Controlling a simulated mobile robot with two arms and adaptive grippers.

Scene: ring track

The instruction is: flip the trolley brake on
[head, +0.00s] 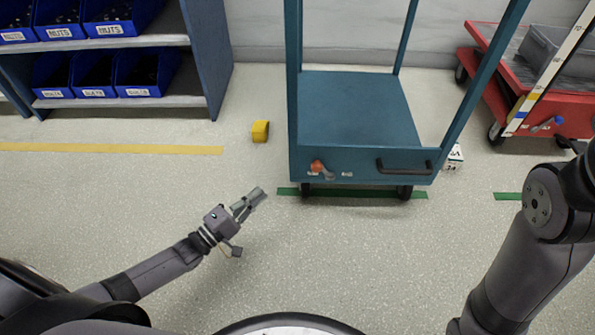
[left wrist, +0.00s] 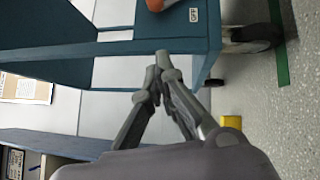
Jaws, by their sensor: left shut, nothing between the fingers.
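The teal trolley (head: 362,110) stands at the centre of the head view; part of it fills the top of the left wrist view (left wrist: 205,42). On its front panel, at the lower left, is the brake with an orange-red knob (head: 317,166) and a short grey lever (head: 328,174). The orange knob is cut off at the top edge of the left wrist view (left wrist: 157,5). My left gripper (head: 260,195) is shut and empty, to the left of and nearer than the brake, apart from it. Its closed fingertips (left wrist: 164,60) point toward the trolley. My right gripper is out of view.
A black handle (head: 405,166) sits on the front panel's right. A yellow block (head: 260,131) lies on the floor left of the trolley. A shelf with blue bins (head: 145,72) stands at left, a red cart (head: 560,110) at right. Floor before the trolley is clear.

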